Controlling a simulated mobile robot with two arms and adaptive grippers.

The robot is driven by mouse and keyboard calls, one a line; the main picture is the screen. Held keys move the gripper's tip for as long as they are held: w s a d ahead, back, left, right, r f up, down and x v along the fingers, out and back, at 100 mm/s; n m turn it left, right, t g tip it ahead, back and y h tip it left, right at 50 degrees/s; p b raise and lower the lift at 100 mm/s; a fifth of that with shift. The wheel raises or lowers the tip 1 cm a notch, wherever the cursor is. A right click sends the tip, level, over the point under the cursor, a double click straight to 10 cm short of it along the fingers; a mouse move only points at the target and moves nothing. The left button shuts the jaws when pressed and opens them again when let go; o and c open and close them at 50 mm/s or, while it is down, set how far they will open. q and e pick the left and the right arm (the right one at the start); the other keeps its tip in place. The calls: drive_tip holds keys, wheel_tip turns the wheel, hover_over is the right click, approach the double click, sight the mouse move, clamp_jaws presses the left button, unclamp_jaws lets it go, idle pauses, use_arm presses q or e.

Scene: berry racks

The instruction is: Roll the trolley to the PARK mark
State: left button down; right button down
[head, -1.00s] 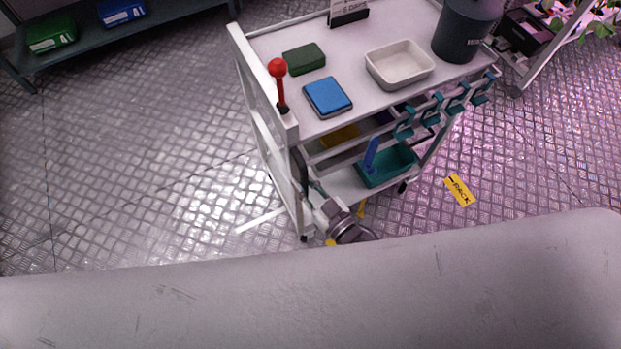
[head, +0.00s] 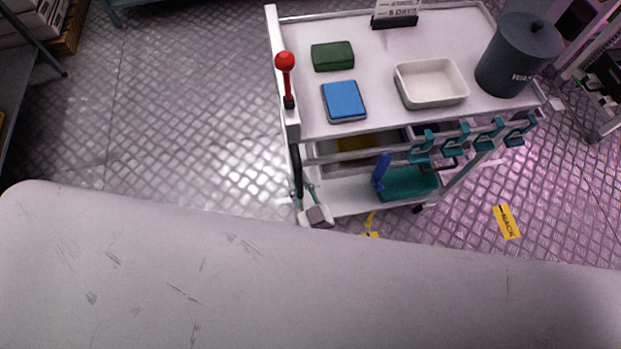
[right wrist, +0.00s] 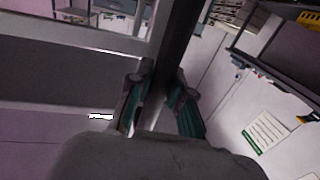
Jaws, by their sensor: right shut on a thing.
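The trolley (head: 384,38) stands upright, a white cart with a pale top and a lower shelf. A red-knobbed lever (head: 286,78) rises at its left end, above a dark upright handle bar (head: 297,172). My right gripper (right wrist: 160,95) has its teal-padded fingers closed around this dark bar in the right wrist view. In the head view, part of it shows low at the trolley's near left corner. A yellow floor label (head: 507,222) lies right of the trolley; its lettering is too small to read surely. My left gripper is out of view.
On the trolley top are a green block (head: 333,56), a blue pad (head: 344,101), a white tray (head: 461,92), a sign (head: 395,15) and a dark lidded bin (head: 516,62). Teal hooks line its near side. A rack stands at far right. Open metal floor lies left.

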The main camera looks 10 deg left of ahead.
drive_tip(key=shift+s+a, duration=0.15)
drive_tip(key=shift+a, duration=0.1)
drive_tip(key=c, duration=1.1)
unclamp_jaws()
drive_tip(key=shift+o, duration=0.2)
drive_tip(key=v, duration=1.2)
drive_tip(key=shift+f, duration=0.1)
